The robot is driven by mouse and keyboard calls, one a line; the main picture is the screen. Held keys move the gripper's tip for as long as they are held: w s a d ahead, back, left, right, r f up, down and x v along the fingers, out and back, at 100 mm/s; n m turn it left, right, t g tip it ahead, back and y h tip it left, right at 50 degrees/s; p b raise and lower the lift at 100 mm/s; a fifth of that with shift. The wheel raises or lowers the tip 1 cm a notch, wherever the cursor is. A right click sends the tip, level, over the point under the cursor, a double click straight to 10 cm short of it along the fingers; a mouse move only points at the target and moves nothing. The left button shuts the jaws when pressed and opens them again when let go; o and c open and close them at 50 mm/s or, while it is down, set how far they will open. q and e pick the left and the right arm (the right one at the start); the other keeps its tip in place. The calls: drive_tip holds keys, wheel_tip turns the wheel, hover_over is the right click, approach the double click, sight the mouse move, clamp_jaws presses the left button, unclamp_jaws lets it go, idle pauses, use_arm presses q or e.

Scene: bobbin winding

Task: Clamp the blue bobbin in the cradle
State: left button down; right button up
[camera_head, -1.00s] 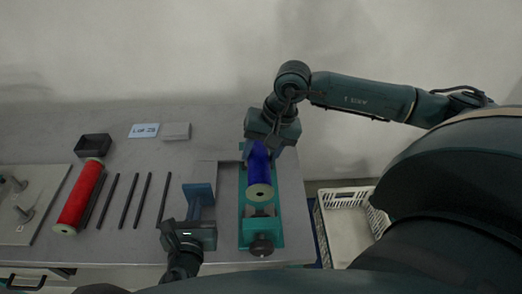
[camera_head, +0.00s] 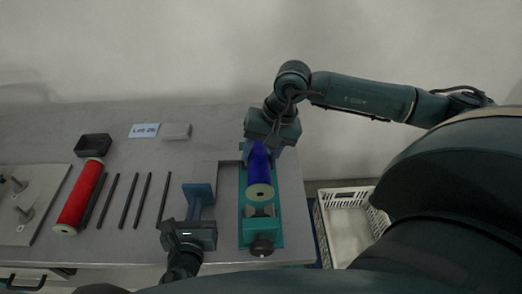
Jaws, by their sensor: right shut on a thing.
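The blue bobbin (camera_head: 260,176) lies lengthwise in the teal cradle (camera_head: 246,238), its pale end face (camera_head: 260,192) towards me. My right gripper (camera_head: 262,147) is shut on the far part of the blue bobbin, and its fingers partly hide that end. A dark round knob (camera_head: 262,247) sits at the near end of the cradle, with a grey jaw piece (camera_head: 260,211) between it and the bobbin. My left gripper (camera_head: 200,195) is left of the cradle, apart from the bobbin; its blue fingers point away from me, and their gap is not clear.
A red bobbin (camera_head: 80,195) and several dark rods (camera_head: 127,199) lie on the table to the left. A black tray (camera_head: 93,146), a label card (camera_head: 144,130) and a grey block (camera_head: 177,131) are behind. A white crate (camera_head: 348,196) stands right of the table.

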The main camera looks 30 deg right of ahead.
sight(197, 192)
use_arm(q)
drive_tip(key=shift+r+x, duration=0.2)
drive_tip(key=shift+x, duration=0.7)
drive_tip(key=shift+r+x, duration=0.2)
drive_tip(key=shift+x, duration=0.7)
drive_tip(key=shift+r+x, duration=0.2)
drive_tip(key=shift+x, duration=0.7)
use_arm(e)
drive_tip(key=shift+f, duration=2.95)
drive_tip(key=shift+f, duration=1.4)
drive_tip(key=o, duration=1.2)
